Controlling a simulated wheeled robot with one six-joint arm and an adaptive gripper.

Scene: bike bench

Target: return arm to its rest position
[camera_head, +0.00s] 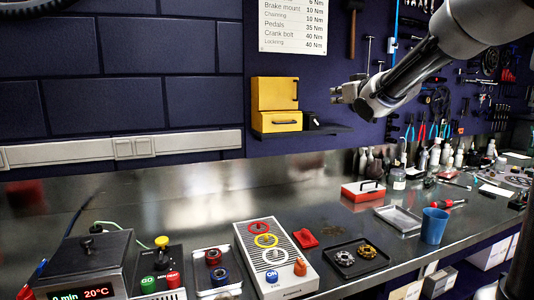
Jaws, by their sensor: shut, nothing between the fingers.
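My arm reaches in from the upper right, above the workbench (330,235). My gripper (340,93) is at its end, pointing left, high over the bench and in front of the dark wall. The fingers are small in the picture and look closed with nothing held.
Yellow boxes (275,94) stand on the shelf. The bench holds a device with a display (85,265), a panel with coloured rings (272,258), a red box (363,190), a metal tray (399,218) and a blue cup (434,226). Tools hang at right. The air left of my gripper looks clear.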

